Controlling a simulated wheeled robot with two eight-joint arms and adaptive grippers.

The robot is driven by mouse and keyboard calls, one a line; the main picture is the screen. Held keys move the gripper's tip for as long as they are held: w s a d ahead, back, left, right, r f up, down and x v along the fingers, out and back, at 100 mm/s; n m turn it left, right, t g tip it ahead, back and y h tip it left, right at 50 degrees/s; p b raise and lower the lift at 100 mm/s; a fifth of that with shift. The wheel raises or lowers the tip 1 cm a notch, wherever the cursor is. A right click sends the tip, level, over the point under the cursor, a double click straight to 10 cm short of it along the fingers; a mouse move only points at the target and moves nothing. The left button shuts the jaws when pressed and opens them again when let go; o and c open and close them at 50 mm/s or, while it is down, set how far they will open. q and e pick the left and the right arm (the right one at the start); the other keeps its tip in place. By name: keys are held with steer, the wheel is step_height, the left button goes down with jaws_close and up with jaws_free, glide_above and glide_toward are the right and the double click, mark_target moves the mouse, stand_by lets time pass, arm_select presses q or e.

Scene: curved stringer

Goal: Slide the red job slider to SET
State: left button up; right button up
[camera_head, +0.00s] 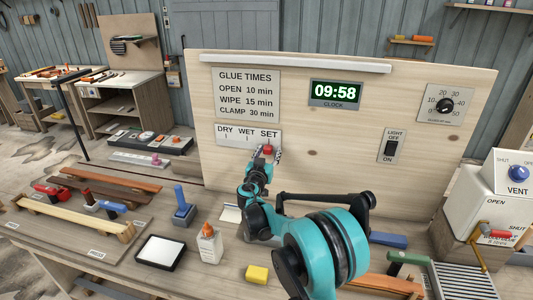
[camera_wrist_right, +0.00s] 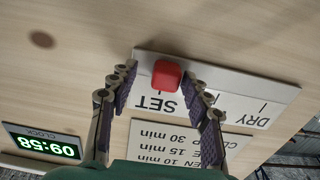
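The red job slider (camera_head: 267,149) sits on the DRY / WET / SET plate (camera_head: 235,136), directly by the word SET. The slider also shows in the right wrist view (camera_wrist_right: 166,75), where the picture is upside down. My right gripper (camera_head: 269,155) is at the board, just in front of the slider. In the wrist view its two fingers (camera_wrist_right: 163,80) are spread, one on each side of the slider, with visible gaps. Contact with the plate cannot be told. My left gripper is not in view.
The board also carries a clock (camera_head: 336,93), a light switch (camera_head: 391,147) and a dial (camera_head: 446,104). On the bench below are a glue bottle (camera_head: 209,245), a yellow block (camera_head: 257,274), a white pad (camera_head: 161,252) and a blue-handled tool (camera_head: 182,206).

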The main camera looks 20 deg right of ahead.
steer(key=shift+s+a, duration=0.35)
steer(key=shift+a, duration=0.05)
steer(key=v, duration=1.1)
steer(key=s+d+f+n+g+y, duration=0.25)
steer(key=s+g, duration=0.25)
steer(key=s, duration=0.9)
steer(key=s+a+f+n+g+y, duration=0.1)
steer(key=s+a+f+n+y, duration=0.1)
steer(key=s, duration=0.7)
steer(key=s+a+f+n+g+y, duration=0.2)
steer(key=s+a+f+y, duration=0.3)
steer(key=s, duration=0.5)
steer(key=shift+a+f, duration=0.8)
steer(key=shift+a, duration=0.35)
